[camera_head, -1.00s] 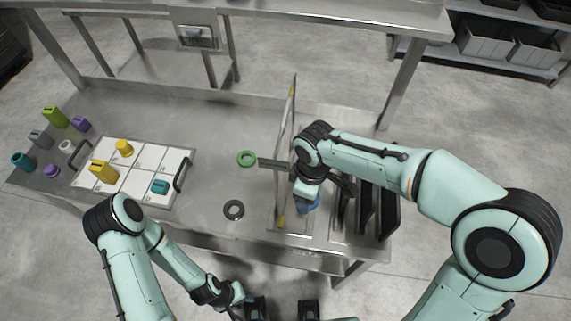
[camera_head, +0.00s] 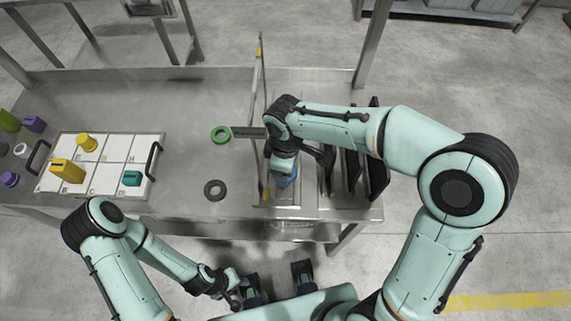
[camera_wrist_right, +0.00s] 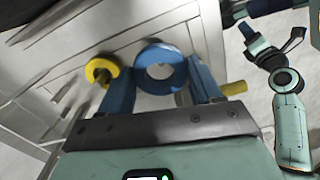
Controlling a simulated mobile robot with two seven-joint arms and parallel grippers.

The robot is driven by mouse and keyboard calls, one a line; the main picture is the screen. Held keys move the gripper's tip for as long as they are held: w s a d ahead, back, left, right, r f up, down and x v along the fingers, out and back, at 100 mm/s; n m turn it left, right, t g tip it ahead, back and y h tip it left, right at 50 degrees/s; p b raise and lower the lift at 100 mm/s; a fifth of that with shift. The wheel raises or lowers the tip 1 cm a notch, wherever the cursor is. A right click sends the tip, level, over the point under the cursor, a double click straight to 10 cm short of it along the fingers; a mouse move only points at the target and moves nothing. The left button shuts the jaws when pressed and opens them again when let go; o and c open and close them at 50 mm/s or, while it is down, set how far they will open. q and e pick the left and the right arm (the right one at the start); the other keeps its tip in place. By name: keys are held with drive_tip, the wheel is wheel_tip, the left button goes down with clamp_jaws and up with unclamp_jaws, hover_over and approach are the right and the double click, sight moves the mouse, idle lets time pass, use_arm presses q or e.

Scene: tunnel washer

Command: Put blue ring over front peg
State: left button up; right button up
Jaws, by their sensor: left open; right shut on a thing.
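The blue ring (camera_wrist_right: 160,48) is between the blue fingers of my right gripper (camera_wrist_right: 160,72) in the right wrist view, and the gripper is shut on it. In the head view this gripper (camera_head: 286,181) is low over the counter beside the upright frame; the ring cannot be told from the fingers there. A yellow peg (camera_wrist_right: 235,88) shows right of the ring and a yellow flanged piece (camera_wrist_right: 103,70) left of it; I cannot tell which is the front peg. A yellow end (camera_head: 265,194) shows at the frame's front. My left gripper (camera_head: 236,291) is open, in front of the counter.
A green ring (camera_head: 221,135) and a dark ring (camera_head: 215,190) lie on the counter (camera_head: 190,100) left of the frame (camera_head: 258,110). A white gridded tray (camera_head: 108,177) holds yellow and teal pieces. Dark upright panels (camera_head: 376,170) stand right of my right gripper.

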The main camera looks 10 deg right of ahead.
drive_tip(key=shift+f, duration=0.2)
idle(0.3)
drive_tip(key=shift+f+b, duration=0.95)
drive_tip(key=shift+f, duration=0.25)
drive_tip(key=shift+f+b, duration=0.7)
drive_tip(key=shift+f, duration=0.4)
drive_tip(key=shift+f, duration=0.2)
drive_tip(key=shift+s+d+f+b, duration=0.1)
drive_tip(key=shift+f+b, duration=0.25)
